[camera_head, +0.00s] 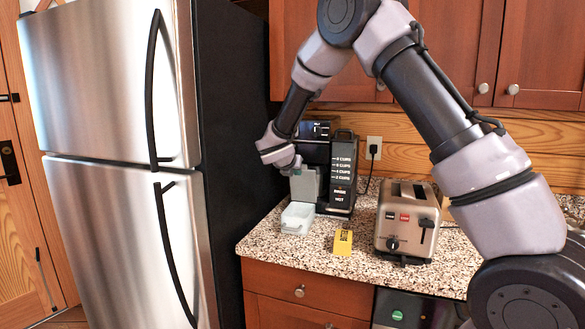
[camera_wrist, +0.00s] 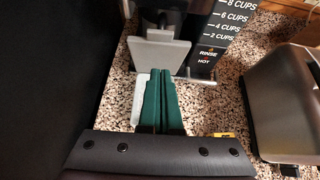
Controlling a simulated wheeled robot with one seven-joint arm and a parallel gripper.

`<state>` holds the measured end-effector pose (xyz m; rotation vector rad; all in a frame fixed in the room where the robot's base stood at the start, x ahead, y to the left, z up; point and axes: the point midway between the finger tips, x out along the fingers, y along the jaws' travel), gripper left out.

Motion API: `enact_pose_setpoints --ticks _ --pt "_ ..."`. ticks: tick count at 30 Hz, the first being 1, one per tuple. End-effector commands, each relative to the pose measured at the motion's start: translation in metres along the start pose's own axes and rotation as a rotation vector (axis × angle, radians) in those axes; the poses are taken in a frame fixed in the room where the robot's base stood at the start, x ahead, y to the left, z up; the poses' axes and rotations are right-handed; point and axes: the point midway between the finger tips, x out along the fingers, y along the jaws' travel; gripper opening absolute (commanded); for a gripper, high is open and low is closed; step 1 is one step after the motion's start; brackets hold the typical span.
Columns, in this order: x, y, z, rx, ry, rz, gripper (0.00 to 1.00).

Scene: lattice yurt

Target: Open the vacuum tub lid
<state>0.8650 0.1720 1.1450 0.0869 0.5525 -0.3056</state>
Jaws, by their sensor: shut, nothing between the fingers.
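The vacuum tub (camera_head: 297,217) is a small, pale, see-through box on the counter, in front of the coffee maker. Its grey lid (camera_head: 306,186) stands upright at the tub's back edge, and the tub's top looks uncovered. In the wrist view the lid (camera_wrist: 158,52) shows as a tilted grey panel just beyond my fingertips, and part of the tub (camera_wrist: 138,101) shows left of the fingers. My gripper (camera_head: 291,167) is above the tub, near the lid's upper part. Its green fingers (camera_wrist: 161,75) are together and empty. Whether they touch the lid cannot be told.
The black coffee maker (camera_head: 342,172) stands right behind the lid. A toaster (camera_head: 407,222) is to the right, with a yellow box (camera_head: 343,242) between it and the tub. The fridge (camera_head: 110,165) bounds the left. Speckled counter (camera_head: 272,243) is clear in front.

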Motion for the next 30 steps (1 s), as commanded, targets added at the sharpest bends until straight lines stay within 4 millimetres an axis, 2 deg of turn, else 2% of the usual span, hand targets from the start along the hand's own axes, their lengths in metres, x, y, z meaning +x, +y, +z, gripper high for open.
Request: enact_pose_setpoints --ticks 1,6,12,23,26,30 --pt "0.011 -0.001 0.000 0.000 0.001 -0.003 0.00" --pt "0.029 -0.001 0.018 0.003 0.000 -0.001 0.00" --pt "0.038 0.000 0.028 0.002 0.000 -0.001 0.00" --pt "0.039 0.000 0.029 0.001 0.000 0.000 0.00" --pt "0.047 -0.001 0.038 0.002 0.000 -0.002 0.00" --pt "0.067 -0.001 0.059 0.004 -0.001 -0.002 0.00"
